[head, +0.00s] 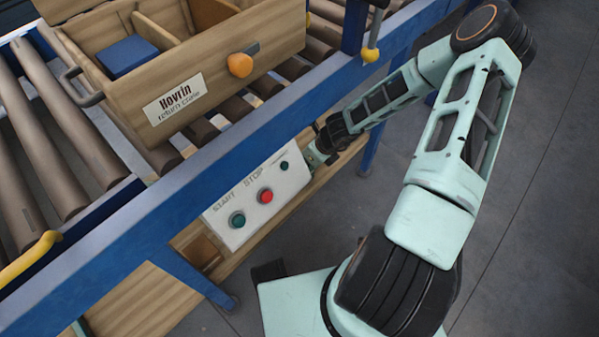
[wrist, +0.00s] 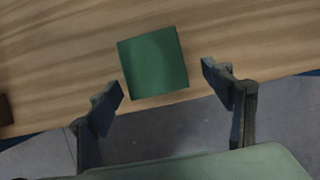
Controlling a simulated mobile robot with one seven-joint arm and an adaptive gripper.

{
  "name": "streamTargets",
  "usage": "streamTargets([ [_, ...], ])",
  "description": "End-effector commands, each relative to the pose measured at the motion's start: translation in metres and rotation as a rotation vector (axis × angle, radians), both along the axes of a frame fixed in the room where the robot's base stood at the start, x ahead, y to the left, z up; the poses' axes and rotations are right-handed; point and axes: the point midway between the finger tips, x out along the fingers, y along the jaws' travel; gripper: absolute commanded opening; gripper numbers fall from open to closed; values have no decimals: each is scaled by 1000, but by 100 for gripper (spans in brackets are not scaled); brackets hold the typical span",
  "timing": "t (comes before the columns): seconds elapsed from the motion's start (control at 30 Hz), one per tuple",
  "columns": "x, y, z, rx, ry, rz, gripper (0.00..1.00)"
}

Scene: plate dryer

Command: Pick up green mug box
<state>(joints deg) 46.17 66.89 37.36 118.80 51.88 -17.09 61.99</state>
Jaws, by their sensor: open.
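The green mug box (wrist: 153,63) shows in the wrist view as a flat-topped, slightly turned square on a wooden board (wrist: 50,70), near the board's edge. My gripper (wrist: 163,82) is open and empty, with one finger to each side of the box's lower part in the picture. Gaps show between both fingers and the box. In the head view my gripper (head: 316,157) is low beside the right end of the control panel. I cannot make out the green box in the head view.
A white control panel (head: 258,204) with buttons is on the blue-framed roller conveyor's side (head: 190,190). A wooden crate (head: 215,80) labelled "Hovrin return crate" holds a blue box (head: 128,56). Grey floor (head: 540,200) lies open at the right.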

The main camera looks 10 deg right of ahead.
Motion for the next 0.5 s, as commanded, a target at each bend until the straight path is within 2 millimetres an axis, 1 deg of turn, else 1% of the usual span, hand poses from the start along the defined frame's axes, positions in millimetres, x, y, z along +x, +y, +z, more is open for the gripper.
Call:
streamTargets([
  [0.03, 1, 1, -6, 1, 1, 0, 74],
  [0.17, 3, 3, -11, 0, 0, 0, 74],
  [0.27, 5, 6, -18, 0, 0, 0, 74],
  [0.5, 16, 18, -50, -1, 1, 0, 74],
])
